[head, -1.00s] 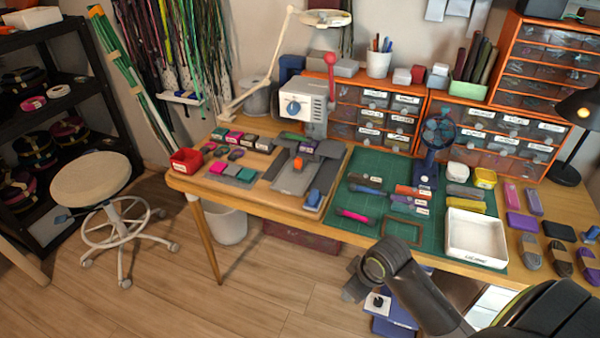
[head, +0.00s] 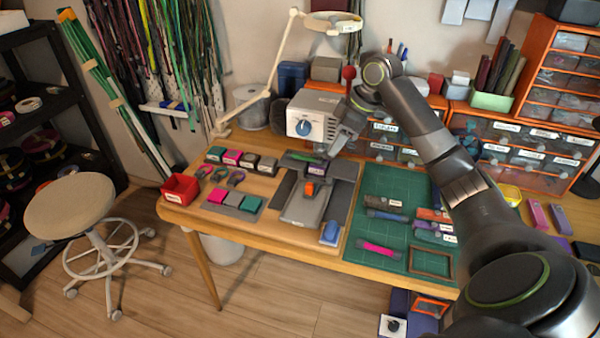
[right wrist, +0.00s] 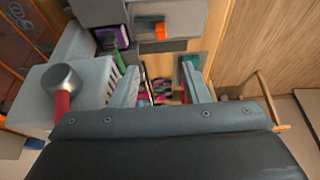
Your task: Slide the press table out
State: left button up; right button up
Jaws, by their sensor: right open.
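The white press (head: 310,118) with a blue dial stands at the back of the wooden board. The grey press table (head: 303,208), with an orange block (head: 309,189) on it, lies in front of the press. A green piece and a purple piece sit behind the orange block. My right gripper (head: 334,150) hangs open and empty beside the right side of the press, above the back of the table part. In the right wrist view its two fingers (right wrist: 160,88) are spread with nothing between them. The orange block shows there too (right wrist: 160,30). My left gripper is not in view.
A red-stemmed lever (right wrist: 62,95) stands close to the gripper in the right wrist view. A red bin (head: 180,189), labelled blocks and colour swatches lie left. A blue block (head: 330,233) sits at the board's front right. A green mat (head: 370,262) with tools lies right.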

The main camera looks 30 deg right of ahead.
send_near(311, 184)
jog(key=x, duration=0.8)
jog(key=shift+a, duration=0.1)
jog(key=shift+w+a+f, duration=0.1)
jog(key=shift+f, duration=0.45)
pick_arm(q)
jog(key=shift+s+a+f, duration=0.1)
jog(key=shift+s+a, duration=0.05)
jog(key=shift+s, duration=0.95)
pick_arm(e)
jog(key=shift+f, duration=0.1)
